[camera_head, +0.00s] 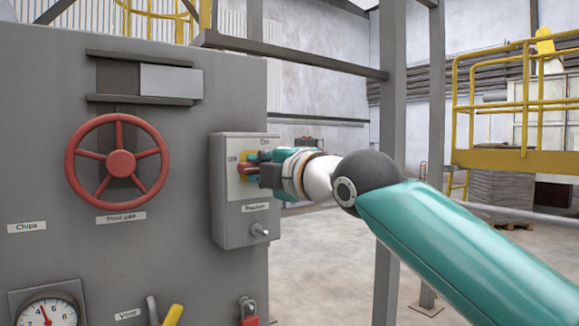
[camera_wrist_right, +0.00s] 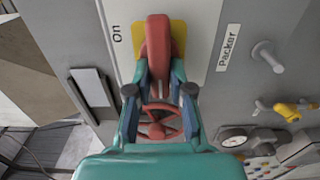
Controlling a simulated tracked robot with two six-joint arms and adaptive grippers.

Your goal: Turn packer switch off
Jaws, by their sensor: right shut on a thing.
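The packer switch is a red handle (camera_wrist_right: 158,48) on a yellow plate (camera_wrist_right: 179,33), on the front of a grey switch box (camera_head: 231,225). A label "On" is above the handle and a label that seems to read "Off" is at its left in the head view. The handle lies sideways, across the box, not pointing up at "On". My right gripper (camera_head: 256,172) is at the switch, and in the wrist view (camera_wrist_right: 159,82) its fingers are shut on the handle from both sides. The fingers partly hide the handle in the head view. My left gripper is not in view.
The box, with a "Packer" label (camera_head: 256,208) and a grey knob (camera_head: 260,230), is on a large grey cabinet (camera_head: 60,180). A red handwheel (camera_head: 117,160), a gauge (camera_head: 48,312) and a red padlock (camera_head: 248,312) are on the cabinet. A grey post (camera_head: 390,130) stands behind my right arm.

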